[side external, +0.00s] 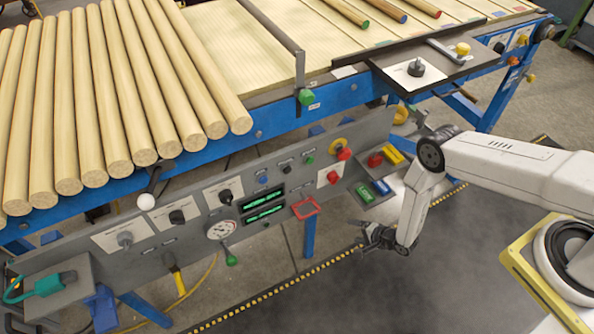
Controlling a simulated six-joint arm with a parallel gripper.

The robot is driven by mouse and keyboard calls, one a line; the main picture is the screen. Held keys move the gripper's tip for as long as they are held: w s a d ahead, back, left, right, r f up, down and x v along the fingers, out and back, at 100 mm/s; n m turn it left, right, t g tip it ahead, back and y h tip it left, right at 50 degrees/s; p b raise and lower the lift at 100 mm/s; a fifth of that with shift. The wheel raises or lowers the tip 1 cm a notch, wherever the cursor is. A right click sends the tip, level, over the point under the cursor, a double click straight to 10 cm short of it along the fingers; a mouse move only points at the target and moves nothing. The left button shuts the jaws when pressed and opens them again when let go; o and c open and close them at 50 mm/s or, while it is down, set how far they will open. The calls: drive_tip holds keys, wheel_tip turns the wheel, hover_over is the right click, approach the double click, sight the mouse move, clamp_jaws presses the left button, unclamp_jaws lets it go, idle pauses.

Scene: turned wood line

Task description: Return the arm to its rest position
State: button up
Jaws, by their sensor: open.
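My gripper (368,237) is at the end of my white arm, right of the picture's middle. It hangs in front of the lower right part of the grey control panel (190,241), over the dark floor mat. It is small and dark here, and its fingers point left. The fingers look apart, with nothing between them. The red square frame on the panel (306,208) is to the left of the gripper, with a gap in the picture.
Several round wooden poles (84,110) lie side by side on the blue-framed line (277,125). The panel carries knobs, green displays (263,205), a gauge (221,229) and a red emergency button (344,154). The dark mat (400,290) below the gripper looks clear.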

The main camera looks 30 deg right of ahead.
drive_tip(key=w+d+r+n+g+h, duration=0.2)
drive_tip(key=w+r+n+g, duration=0.1)
drive_tip(key=r, duration=1.1)
drive_tip(key=w+d+r+n+g+h, duration=0.2)
drive_tip(key=w+r+g, duration=0.1)
drive_tip(key=r, duration=1)
drive_tip(key=s+d+r+n+g, duration=0.1)
drive_tip(key=s+d+r+n, duration=0.1)
drive_tip(key=s+r+n, duration=0.8)
drive_tip(key=s+r, duration=0.5)
drive_tip(key=r, duration=0.5)
drive_tip(key=shift+s, duration=0.35)
drive_tip(key=shift+d+r, duration=0.1)
drive_tip(key=shift+r, duration=0.1)
